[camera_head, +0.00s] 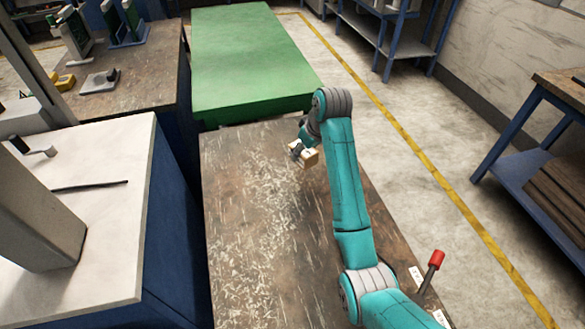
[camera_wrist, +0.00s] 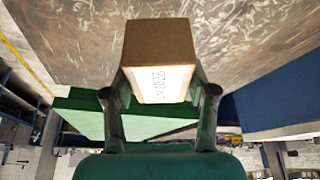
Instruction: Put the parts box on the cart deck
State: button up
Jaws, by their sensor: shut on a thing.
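The parts box (camera_head: 309,154) is a small cardboard-brown block with a white, printed label face. In the wrist view the box (camera_wrist: 160,48) sits between the two fingers of my gripper (camera_wrist: 160,95), which touch its sides. In the head view my gripper (camera_head: 299,149) holds it over the far part of a worn brown flat top (camera_head: 250,230), short of a green flat top (camera_head: 245,50). No wheels show under either top, so I cannot tell which is the cart deck. The gap under the box is hard to judge.
A white-topped blue cabinet (camera_head: 110,220) stands at the left, with a dark-topped bench (camera_head: 125,85) behind it. A red-handled lever (camera_head: 435,260) rises at the brown top's right edge. Both flat tops look clear of loose objects. Blue-framed shelves stand at the right.

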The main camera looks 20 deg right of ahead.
jog(key=shift+f, duration=3.2)
jog(key=o, duration=1.5)
jog(key=shift+d+f, duration=0.1)
jog(key=shift+f, duration=0.05)
